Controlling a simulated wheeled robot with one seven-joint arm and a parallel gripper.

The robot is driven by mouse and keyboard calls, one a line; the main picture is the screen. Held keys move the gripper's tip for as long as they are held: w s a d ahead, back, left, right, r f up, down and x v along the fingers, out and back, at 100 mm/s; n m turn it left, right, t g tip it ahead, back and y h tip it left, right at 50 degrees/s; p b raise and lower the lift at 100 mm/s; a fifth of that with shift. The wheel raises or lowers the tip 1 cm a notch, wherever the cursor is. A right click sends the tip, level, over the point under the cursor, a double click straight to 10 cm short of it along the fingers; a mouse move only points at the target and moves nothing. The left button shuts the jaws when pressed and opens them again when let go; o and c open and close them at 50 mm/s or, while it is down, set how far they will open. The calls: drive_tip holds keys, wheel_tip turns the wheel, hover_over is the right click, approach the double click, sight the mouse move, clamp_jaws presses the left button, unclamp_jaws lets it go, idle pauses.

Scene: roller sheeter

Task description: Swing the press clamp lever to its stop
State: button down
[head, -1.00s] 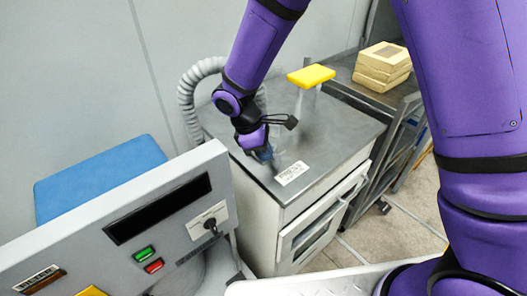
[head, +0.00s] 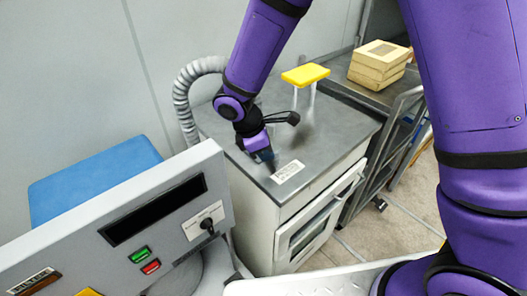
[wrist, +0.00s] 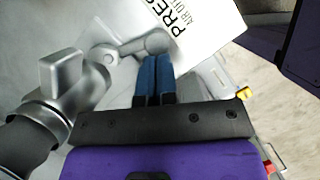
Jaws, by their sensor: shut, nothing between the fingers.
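A grey metal lever (wrist: 130,47) with a rounded knob end lies beside a white label (wrist: 195,25) whose visible print begins "PRES"; I take it to be the press clamp lever. It joins a metal fitting (wrist: 90,80) at the left of the wrist view. My gripper (wrist: 154,60) has its two blue fingers together, with nothing between them. The fingertips are right at the knob end; I cannot tell if they touch it. In the head view my gripper (head: 268,162) points down at the grey cabinet top, next to the label (head: 287,172), and the lever is hidden.
The cabinet (head: 330,125) carries a yellow block-shaped part (head: 306,75) on pale posts behind my gripper. A ribbed hose (head: 182,95) runs at its left. A control panel (head: 125,215) stands in front. A cart with boxes (head: 379,62) stands at the right.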

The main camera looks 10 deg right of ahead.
sight(279, 156)
drive_tip(key=n, duration=0.1)
drive_tip(key=d+n+t, duration=0.1)
drive_tip(key=shift+s+d+n, duration=0.1)
drive_tip(key=shift+d+n, duration=0.15)
drive_tip(key=shift+n, duration=0.05)
drive_tip(key=n, duration=0.1)
drive_tip(key=d+n+t, duration=0.1)
drive_tip(key=shift+d+n+y, duration=0.25)
drive_tip(key=shift+n+y, duration=0.05)
drive_tip(key=n, duration=0.1)
drive_tip(key=d+n, duration=0.1)
drive_tip(key=shift+w+d+n+t+y, duration=0.2)
drive_tip(key=shift+w+n+t+y, duration=0.1)
drive_tip(key=shift+w+n+t, duration=0.1)
drive_tip(key=shift+w+d, duration=0.15)
drive_tip(key=shift+d, duration=0.2)
